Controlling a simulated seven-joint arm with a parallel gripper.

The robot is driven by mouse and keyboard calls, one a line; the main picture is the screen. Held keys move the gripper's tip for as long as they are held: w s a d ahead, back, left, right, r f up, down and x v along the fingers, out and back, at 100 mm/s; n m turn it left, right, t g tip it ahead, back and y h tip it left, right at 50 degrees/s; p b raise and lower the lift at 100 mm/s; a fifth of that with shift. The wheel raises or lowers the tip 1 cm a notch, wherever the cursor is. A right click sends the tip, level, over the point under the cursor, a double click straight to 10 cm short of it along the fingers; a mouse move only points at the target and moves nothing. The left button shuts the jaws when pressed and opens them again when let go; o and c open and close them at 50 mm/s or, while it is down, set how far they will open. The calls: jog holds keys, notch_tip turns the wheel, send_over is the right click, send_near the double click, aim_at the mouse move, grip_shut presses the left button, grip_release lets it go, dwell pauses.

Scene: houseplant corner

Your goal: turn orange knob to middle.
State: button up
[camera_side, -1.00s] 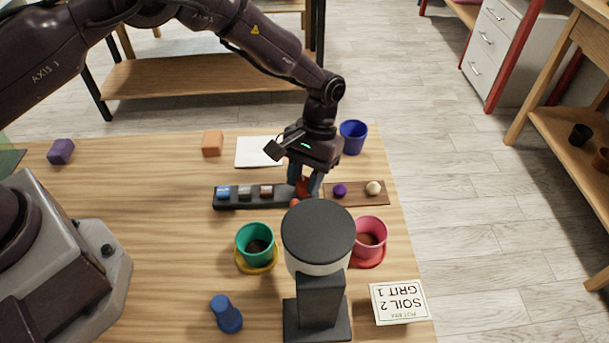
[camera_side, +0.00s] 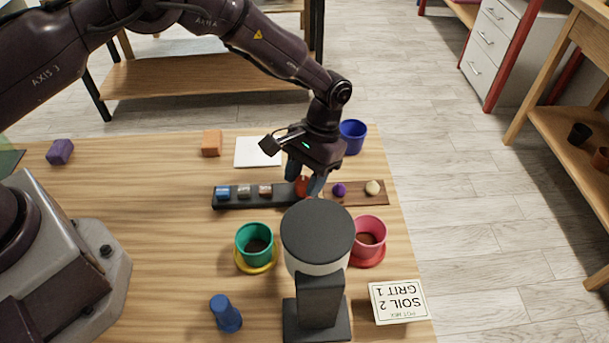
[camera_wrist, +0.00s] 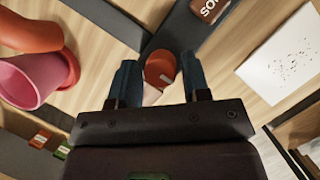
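The orange knob (camera_side: 302,185) sits at the right end of the dark control strip (camera_side: 283,202), partly hidden by my gripper (camera_side: 306,184). In the wrist view the knob (camera_wrist: 160,68) is a round orange-red cap with a pale part on its near side. It lies between the two blue fingertips of my gripper (camera_wrist: 159,72). The fingers stand apart, one on each side of the knob, with a narrow gap showing on the right. Contact on the left is hard to tell. Marks showing the knob's middle setting are not readable.
Blue, grey and brown pieces sit along the strip's left part. A brown board (camera_side: 357,198) with purple (camera_side: 339,190) and cream (camera_side: 372,187) balls adjoins it right. Green (camera_side: 254,240) and pink (camera_side: 370,234) pots and a dark-topped device (camera_side: 318,232) stand in front; a blue pot (camera_side: 353,136) stands behind.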

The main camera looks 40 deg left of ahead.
jog(key=shift+o, duration=0.8)
jog(key=v, duration=1.3)
jog(key=s+a+r+t, duration=0.3)
jog(key=s+a+r, duration=0.2)
jog(key=s, duration=0.4)
jog(key=s+a+r+t, duration=0.3)
jog(key=s+a+r, duration=0.3)
jog(key=s+r, duration=0.2)
jog(key=s+a+r+t, duration=0.4)
jog(key=s+a+r, duration=0.2)
jog(key=s, duration=0.4)
jog(key=shift+s+r, duration=0.2)
jog(key=shift+r, duration=0.4)
